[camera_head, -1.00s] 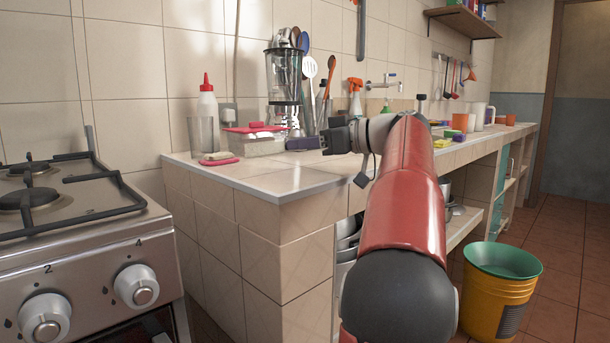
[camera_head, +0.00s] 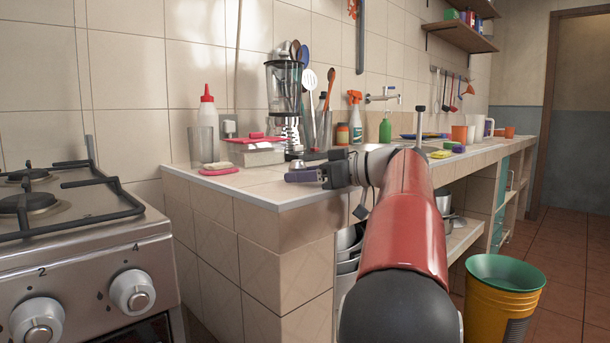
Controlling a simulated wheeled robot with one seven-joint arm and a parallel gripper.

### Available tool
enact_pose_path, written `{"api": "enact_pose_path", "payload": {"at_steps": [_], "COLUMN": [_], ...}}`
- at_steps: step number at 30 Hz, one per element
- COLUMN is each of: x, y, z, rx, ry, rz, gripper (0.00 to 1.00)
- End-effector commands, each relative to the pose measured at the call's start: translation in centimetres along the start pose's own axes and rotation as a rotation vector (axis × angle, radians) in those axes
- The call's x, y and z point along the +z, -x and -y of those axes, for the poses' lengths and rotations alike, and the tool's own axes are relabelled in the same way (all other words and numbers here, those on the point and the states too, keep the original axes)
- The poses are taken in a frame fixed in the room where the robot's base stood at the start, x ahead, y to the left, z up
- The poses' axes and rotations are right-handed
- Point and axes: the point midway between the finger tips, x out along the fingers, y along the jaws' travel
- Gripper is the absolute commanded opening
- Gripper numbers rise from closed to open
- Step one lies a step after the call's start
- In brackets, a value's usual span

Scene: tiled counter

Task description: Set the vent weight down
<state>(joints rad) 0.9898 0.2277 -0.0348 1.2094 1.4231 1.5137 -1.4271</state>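My gripper (camera_head: 308,166) reaches left from the end of my red arm, low over the front part of the tiled counter (camera_head: 262,188). Its near fingertip looks purple and its far finger is dark. A small grey metal piece, which looks like the vent weight (camera_head: 298,163), sits between the fingertips. The fingers appear closed around it, though it is small and partly hidden. I cannot tell whether it touches the counter.
A box with a red lid (camera_head: 256,152), a pink dish with a sponge (camera_head: 218,168) and a blender (camera_head: 284,95) stand behind and left. The stove (camera_head: 85,240) is at left. A yellow bucket with a green rim (camera_head: 500,290) stands on the floor. The counter's front corner is clear.

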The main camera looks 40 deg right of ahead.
Motion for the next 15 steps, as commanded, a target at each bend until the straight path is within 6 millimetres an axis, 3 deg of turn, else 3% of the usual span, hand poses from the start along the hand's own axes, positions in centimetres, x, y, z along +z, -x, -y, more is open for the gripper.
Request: {"api": "enact_pose_path", "payload": {"at_steps": [11,15], "x": [-0.7,-0.3], "y": [0.1,2.4], "z": [0.0,-0.1], "rx": [0.000,0.005], "ry": [0.000,0.000], "rz": [0.000,0.000], "gripper": [0.51,0.51]}}
